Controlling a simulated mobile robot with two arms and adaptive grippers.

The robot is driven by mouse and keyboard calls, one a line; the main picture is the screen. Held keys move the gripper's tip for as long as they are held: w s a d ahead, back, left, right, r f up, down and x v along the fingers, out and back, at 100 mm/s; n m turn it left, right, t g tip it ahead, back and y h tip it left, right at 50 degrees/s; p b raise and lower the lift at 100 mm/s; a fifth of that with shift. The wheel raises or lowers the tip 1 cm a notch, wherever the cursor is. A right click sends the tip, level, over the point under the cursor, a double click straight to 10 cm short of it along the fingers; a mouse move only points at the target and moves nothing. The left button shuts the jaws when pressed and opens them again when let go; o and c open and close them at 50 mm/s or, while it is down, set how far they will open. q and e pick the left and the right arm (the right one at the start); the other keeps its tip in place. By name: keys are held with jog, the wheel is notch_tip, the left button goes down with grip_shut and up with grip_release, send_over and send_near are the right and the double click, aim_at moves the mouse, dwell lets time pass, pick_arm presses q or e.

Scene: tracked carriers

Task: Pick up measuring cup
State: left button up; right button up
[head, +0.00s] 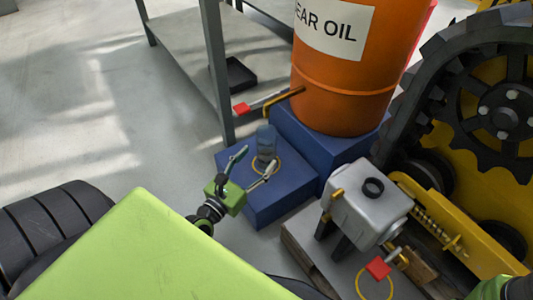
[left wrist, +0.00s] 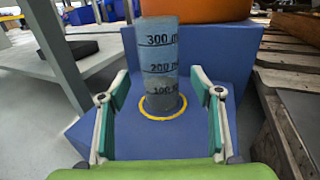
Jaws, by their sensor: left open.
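The measuring cup (head: 266,142) is a translucent grey-blue cylinder standing upright on a low blue block, inside a yellow ring (head: 277,165). In the left wrist view the measuring cup (left wrist: 161,65) shows black marks for 100, 200 and 300. My left gripper (head: 254,168) is open in front of the cup. In the left wrist view its fingers (left wrist: 160,115) stand to either side of the cup, with gaps between them and it. Part of a green and black piece at the lower right of the head view may be my right arm; no right gripper fingers show.
An orange gear oil drum (head: 345,75) stands on a higher blue block (head: 310,150) behind the cup. A red-handled tap (head: 243,108) juts toward the cup from the drum. A grey metal box (head: 368,205) and a tracked machine (head: 480,110) are at right. A grey shelf (head: 185,45) stands at left.

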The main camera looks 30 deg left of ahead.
aim_at(261, 156)
pick_arm(q)
jog(key=w+b, duration=0.1)
jog(key=w, duration=0.2)
jog(key=w+b, duration=0.1)
jog(key=shift+w+f+b, duration=0.3)
jog(key=shift+f, duration=0.1)
jog(key=shift+w, duration=0.5)
jog(key=shift+r, duration=0.1)
jog(key=c, duration=1.3)
